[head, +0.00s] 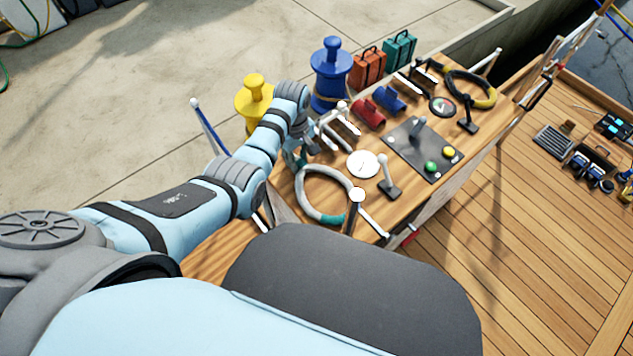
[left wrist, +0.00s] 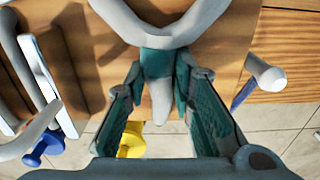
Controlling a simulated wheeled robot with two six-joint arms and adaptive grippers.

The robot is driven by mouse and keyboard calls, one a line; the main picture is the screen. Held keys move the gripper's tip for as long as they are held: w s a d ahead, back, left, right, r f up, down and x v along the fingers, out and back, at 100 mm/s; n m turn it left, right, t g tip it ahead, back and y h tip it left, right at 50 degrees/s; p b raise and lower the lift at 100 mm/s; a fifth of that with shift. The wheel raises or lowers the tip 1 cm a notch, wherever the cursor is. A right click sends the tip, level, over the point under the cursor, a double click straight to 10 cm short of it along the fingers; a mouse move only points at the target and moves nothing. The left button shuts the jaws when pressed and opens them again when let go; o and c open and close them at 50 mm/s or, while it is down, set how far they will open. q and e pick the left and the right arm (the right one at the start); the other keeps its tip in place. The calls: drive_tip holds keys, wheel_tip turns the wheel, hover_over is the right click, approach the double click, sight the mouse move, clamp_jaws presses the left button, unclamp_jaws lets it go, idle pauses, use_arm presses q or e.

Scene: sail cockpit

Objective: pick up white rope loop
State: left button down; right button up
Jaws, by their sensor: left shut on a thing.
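The white rope loop (head: 306,199) has a teal section at its front and shows at the near left of the wooden console top. In the left wrist view the white loop (left wrist: 204,22) curves across the top, with a teal-wrapped part and a pale tail between my fingers. My left gripper (head: 298,158) is at the far left side of the loop. In the left wrist view my left gripper (left wrist: 158,80) is shut on the loop around that teal part. I cannot tell whether the loop is clear of the surface. My right gripper is not in view.
Near the loop are a white round dial (head: 363,164), a lever (head: 388,178) and a pale-knobbed post (head: 357,196). A grey panel (head: 408,150) has green and yellow buttons. Yellow (head: 255,100) and blue bollards (head: 331,72) stand behind. A black-and-yellow loop (head: 484,98) lies at the far right.

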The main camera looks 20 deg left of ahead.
use_arm(q)
drive_tip(key=shift+r, duration=0.1)
wheel_tip(320, 180, up, 20)
drive_tip(key=p, duration=0.8)
